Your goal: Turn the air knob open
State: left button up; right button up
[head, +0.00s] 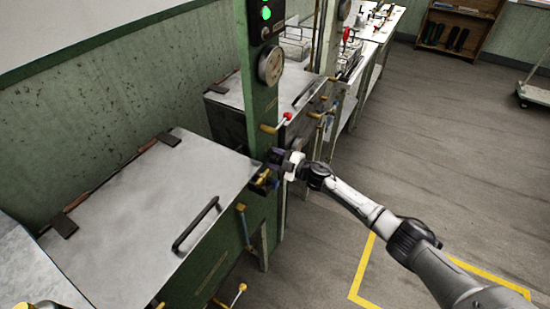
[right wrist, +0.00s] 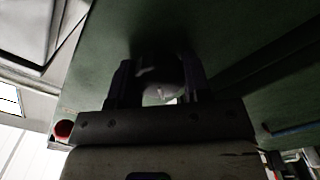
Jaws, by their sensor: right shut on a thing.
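My right gripper (head: 274,157) is at the green post (head: 263,105) between the two basins, its arm coming in from the lower right. In the right wrist view the two dark fingers of this gripper (right wrist: 160,82) stand either side of a rounded grey knob (right wrist: 163,92) on the green panel (right wrist: 125,30), shut on it. The knob is dim there, and its marking and angle cannot be read. In the head view the gripper hides it. My left gripper is not in view.
A brass valve (head: 262,179) sits just below the gripper. A red-tipped lever (head: 287,117) sticks out above it. A round gauge (head: 270,65) and a green lamp (head: 266,12) are higher on the post. The near basin's lid (head: 150,225) is closed. Open floor lies right.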

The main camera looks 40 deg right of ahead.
jog(key=n+b, duration=0.1)
jog(key=n, duration=0.3)
jog(key=shift+f, duration=0.15)
jog(key=n, duration=0.2)
jog(key=shift+n+b, duration=0.3)
jog(key=shift+n, duration=0.7)
jog(key=o, duration=0.9)
jog(key=shift+s, duration=0.1)
jog(key=shift+p+v, duration=0.85)
jog(key=shift+v, duration=6)
